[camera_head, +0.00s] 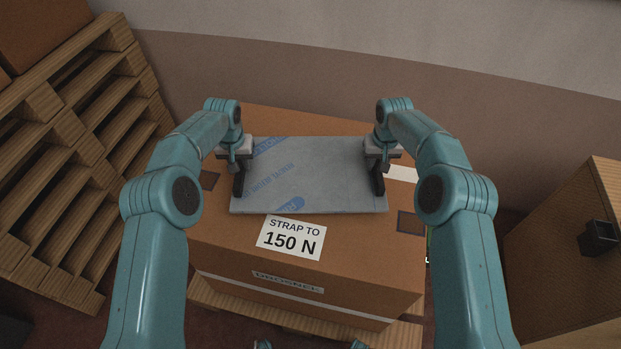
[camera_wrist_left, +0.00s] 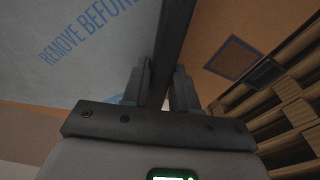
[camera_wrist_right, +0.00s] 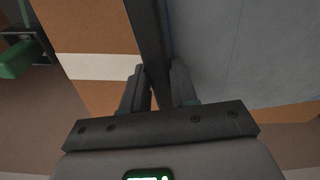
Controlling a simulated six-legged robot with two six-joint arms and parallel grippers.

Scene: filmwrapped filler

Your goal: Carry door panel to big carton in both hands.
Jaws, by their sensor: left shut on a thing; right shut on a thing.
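The door panel (camera_head: 315,175) is a flat grey sheet with blue film print, held level over the big carton (camera_head: 220,232). I cannot tell whether it touches the carton's top. My left gripper (camera_head: 239,178) is shut on a dark handle at the panel's left edge; the left wrist view shows this dark bar between the fingers (camera_wrist_left: 160,85). My right gripper (camera_head: 377,175) is shut on the matching dark handle at the right edge, and the right wrist view shows its fingers (camera_wrist_right: 160,85) around it. The panel hides the middle of the carton's top.
The carton carries a white "STRAP TO 150 N" label (camera_head: 291,238) and stands on a wooden pallet (camera_head: 270,315). Stacked pallets (camera_head: 70,150) stand at the left. A wooden box (camera_head: 565,250) with a black fitting (camera_head: 599,238) is at the right. A wall (camera_head: 330,75) is behind.

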